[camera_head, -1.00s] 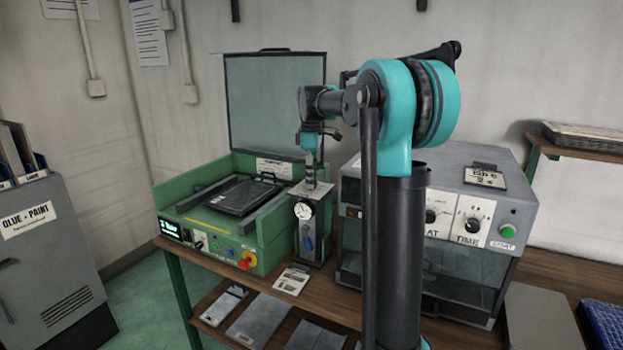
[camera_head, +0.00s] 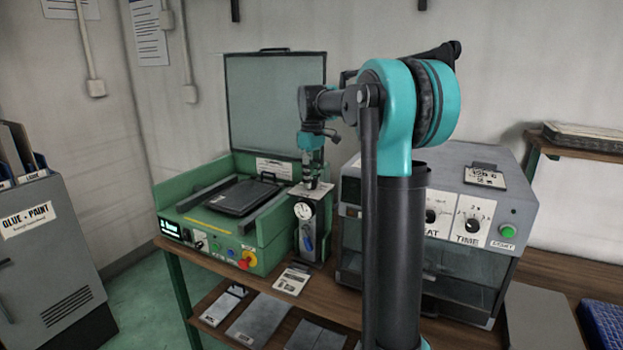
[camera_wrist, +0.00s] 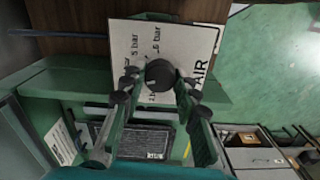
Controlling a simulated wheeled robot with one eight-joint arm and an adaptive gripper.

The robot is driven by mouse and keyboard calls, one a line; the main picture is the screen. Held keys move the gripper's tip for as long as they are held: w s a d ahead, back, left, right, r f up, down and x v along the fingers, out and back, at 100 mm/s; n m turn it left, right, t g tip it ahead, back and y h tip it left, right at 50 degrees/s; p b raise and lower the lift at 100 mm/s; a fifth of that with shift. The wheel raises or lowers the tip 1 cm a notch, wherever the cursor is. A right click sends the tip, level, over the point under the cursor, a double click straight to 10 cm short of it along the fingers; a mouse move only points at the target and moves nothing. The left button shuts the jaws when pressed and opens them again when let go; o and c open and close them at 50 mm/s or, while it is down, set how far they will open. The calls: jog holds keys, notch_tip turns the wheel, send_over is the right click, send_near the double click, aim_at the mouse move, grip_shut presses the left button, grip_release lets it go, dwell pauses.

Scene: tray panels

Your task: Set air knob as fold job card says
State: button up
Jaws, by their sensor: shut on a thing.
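The air knob (camera_wrist: 160,73) is a dark round knob on a white plate (camera_wrist: 140,42) marked AIR, with several bar values printed around it. My gripper (camera_wrist: 158,84) has one finger on each side of the knob and is shut on it. A small card (camera_head: 291,279) lies on the table in front of the post. Its print is too small to read.
A green machine (camera_head: 215,235) with its lid raised stands left of the post. A grey oven (camera_head: 475,225) with HEAT and TIME dials stands close on the right, a card (camera_head: 482,177) on its top. A grey cabinet (camera_head: 45,240) is at far left.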

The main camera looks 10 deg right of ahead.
jog(key=m, duration=0.4)
jog(key=shift+m, duration=0.3)
jog(key=m, duration=0.5)
jog(key=shift+m, duration=0.3)
jog(key=m, duration=0.9)
jog(key=o, duration=1.2)
jog(key=shift+c, duration=0.2)
jog(key=shift+r, duration=0.15)
